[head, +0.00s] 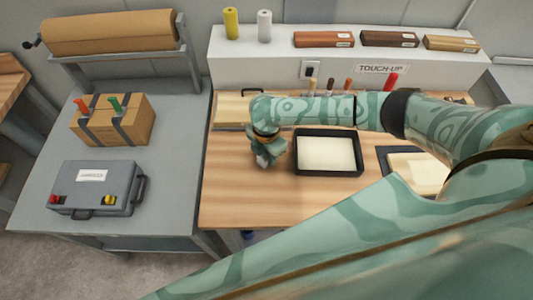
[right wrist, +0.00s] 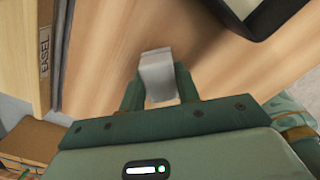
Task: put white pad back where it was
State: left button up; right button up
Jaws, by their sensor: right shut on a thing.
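The white pad (right wrist: 158,73) is between the fingers of my right gripper (right wrist: 160,88), which is shut on it. I cannot tell whether the pad touches the bench top. My left gripper does not show in the head view.
The black-rimmed tray (head: 328,171) with a cream inside lies right of the gripper. Another framed panel (head: 422,172) lies farther right, partly behind my arm. Bare bench top (head: 240,200) is in front.

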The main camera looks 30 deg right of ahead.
jog(key=o, duration=0.9)
jog(key=shift+f, duration=0.15)
jog(key=shift+o, duration=0.2)
notch_tip(320, 180, up, 12)
jog(key=p, duration=0.3)
jog(key=shift+r, duration=0.2)
jog(key=shift+f, duration=0.15)
